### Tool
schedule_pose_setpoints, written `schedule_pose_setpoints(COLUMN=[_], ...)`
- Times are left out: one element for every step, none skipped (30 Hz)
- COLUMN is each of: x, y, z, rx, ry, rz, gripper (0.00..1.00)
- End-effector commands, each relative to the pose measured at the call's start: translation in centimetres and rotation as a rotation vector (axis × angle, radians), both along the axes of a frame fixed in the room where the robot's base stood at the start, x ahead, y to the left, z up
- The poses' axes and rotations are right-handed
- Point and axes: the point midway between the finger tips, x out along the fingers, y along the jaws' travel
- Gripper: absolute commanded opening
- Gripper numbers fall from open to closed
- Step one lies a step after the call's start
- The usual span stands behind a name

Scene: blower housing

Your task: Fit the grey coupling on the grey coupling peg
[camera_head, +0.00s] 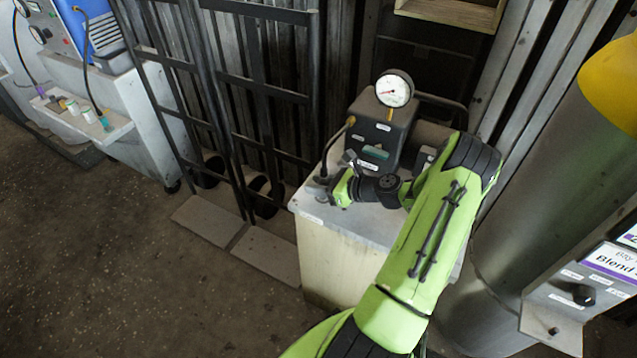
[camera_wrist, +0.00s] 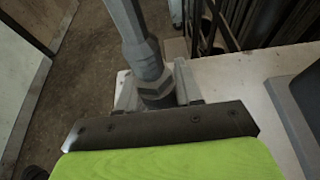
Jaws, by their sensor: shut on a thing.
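My gripper (camera_head: 345,183) is low over the front left part of the pale cabinet top. In the wrist view my gripper (camera_wrist: 157,88) is shut on the grey coupling (camera_wrist: 143,50), a long grey piece with a hex section and a dark band between the fingers. I cannot make out the grey coupling peg in either view; my arm and gripper cover part of the cabinet top.
A dark box (camera_head: 378,130) with a round gauge (camera_head: 394,89) stands on the cabinet (camera_head: 335,245) behind my gripper. A black hose (camera_head: 328,155) runs down left of it. Black racks (camera_head: 215,85) stand to the left, and a large metal cylinder (camera_head: 545,190) to the right.

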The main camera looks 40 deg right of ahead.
Motion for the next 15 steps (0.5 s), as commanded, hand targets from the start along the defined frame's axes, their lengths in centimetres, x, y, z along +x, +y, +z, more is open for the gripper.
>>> schedule_pose_setpoints(x=[0.02,0.02,0.02,0.02,0.02,0.02,0.02,0.02,0.01,0.01,0.01,0.01,0.01,0.00,0.00], y=[0.01,0.01,0.01,0.00,0.00,0.00,0.00,0.01,0.00,0.00,0.00,0.00,0.00,0.00,0.00], z=[-0.13,-0.20,-0.26,-0.29,-0.25,-0.24,-0.24,-0.24,-0.23,-0.24,-0.24,-0.24,-0.24,-0.25,-0.25], rx=[0.000,0.000,-0.001,-0.001,-0.001,-0.001,-0.001,-0.001,-0.001,-0.001,-0.001,-0.001,-0.001,-0.001,-0.001], ry=[-0.001,-0.001,-0.001,-0.001,-0.001,-0.001,-0.001,-0.001,-0.001,0.000,0.000,0.000,0.000,0.000,0.000], rz=[0.000,0.000,0.000,0.000,0.000,0.000,0.000,0.000,0.000,0.000,0.000,0.000,0.000,0.000,0.000], gripper=[0.00,0.00,0.00,0.00,0.40,0.46,0.51,0.55,0.61,0.65,0.65,0.65,0.65,0.65,0.65])
